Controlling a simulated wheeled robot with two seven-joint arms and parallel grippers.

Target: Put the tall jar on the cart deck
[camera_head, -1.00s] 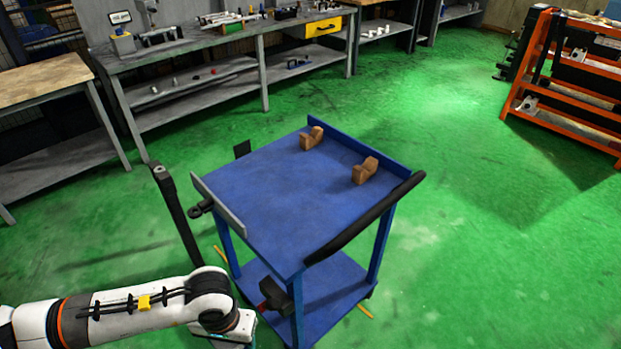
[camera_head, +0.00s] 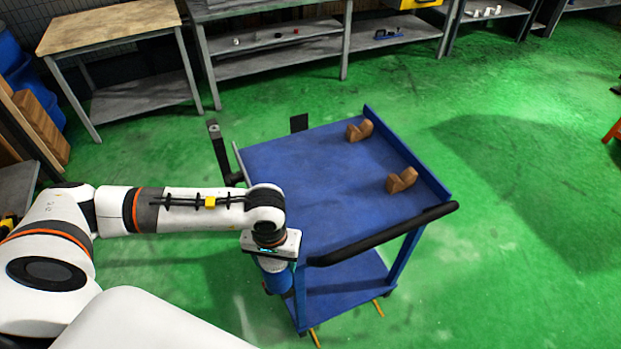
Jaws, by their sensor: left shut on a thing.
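The cart deck (camera_head: 315,177) is a flat blue top in the middle of the head view, with its left side and middle bare. My left gripper (camera_head: 272,264) points down at the near left corner of the cart. It is shut on the tall jar (camera_head: 276,280), of which a short blue cylindrical part shows below the gripper body. The fingers and the rest of the jar are largely hidden. The jar appears beside or in front of the deck's near edge, not on the deck; its exact height is unclear. My right gripper is not in view.
Two brown notched blocks (camera_head: 359,131) (camera_head: 402,180) stand along the deck's far right side. A black handle bar (camera_head: 385,235) runs along the near right edge. A raised blue lip (camera_head: 405,150) borders the far right. A wood-topped table (camera_head: 110,25) and grey shelving stand behind.

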